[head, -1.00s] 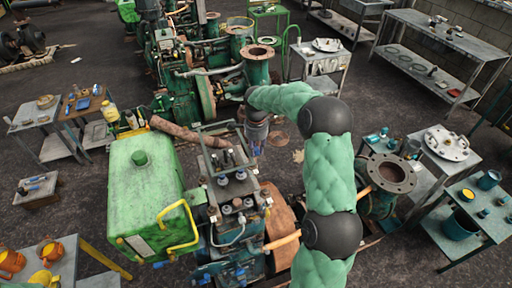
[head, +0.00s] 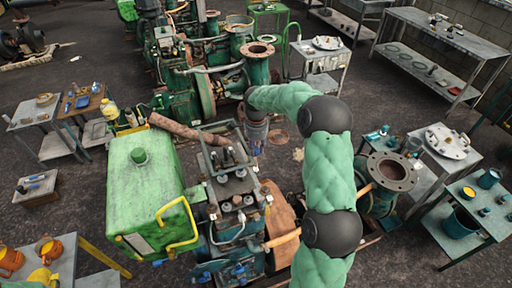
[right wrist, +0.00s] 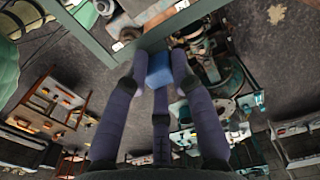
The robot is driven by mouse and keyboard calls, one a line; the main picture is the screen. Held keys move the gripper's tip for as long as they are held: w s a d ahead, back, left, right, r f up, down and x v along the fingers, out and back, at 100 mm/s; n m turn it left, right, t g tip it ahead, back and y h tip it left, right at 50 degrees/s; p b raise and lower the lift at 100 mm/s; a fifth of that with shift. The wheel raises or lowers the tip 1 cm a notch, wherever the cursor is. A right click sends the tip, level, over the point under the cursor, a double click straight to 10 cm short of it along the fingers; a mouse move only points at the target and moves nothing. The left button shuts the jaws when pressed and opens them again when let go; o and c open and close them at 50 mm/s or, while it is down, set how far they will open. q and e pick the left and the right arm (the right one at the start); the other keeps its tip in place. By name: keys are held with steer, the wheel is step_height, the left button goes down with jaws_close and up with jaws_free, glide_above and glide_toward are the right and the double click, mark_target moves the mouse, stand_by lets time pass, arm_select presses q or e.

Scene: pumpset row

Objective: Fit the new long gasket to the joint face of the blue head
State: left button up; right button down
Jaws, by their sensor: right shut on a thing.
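My right gripper (head: 257,148) hangs fingers-down beyond the engine block, beside its upper frame in the head view. In the right wrist view its purple-grey fingers (right wrist: 158,62) are closed around a small blue block (right wrist: 158,76). What this block is I cannot tell. The engine (head: 237,205) stands in the middle, with grey-blue parts on its top and blue parts low at its front. I cannot make out which part is the blue head or its joint face. I cannot pick out the long gasket. My left gripper is not in view.
A green cabinet with a yellow rail (head: 145,195) stands left of the engine. A rusty flanged pipe (head: 391,172) stands to its right, beside a table with a white flanged cover (head: 445,141). Green pump machinery (head: 185,95) lies behind. Dark floor shows between the tables.

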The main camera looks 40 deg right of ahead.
steer(key=b, duration=0.3)
glide_above(256, 177)
steer(key=shift+f, duration=2.45)
steer(key=shift+f+b, duration=3.9)
steer(key=shift+f, duration=1.55)
steer(key=c, duration=1)
jaws_free()
steer(key=shift+o, duration=0.2)
steer(key=shift+r, duration=0.1)
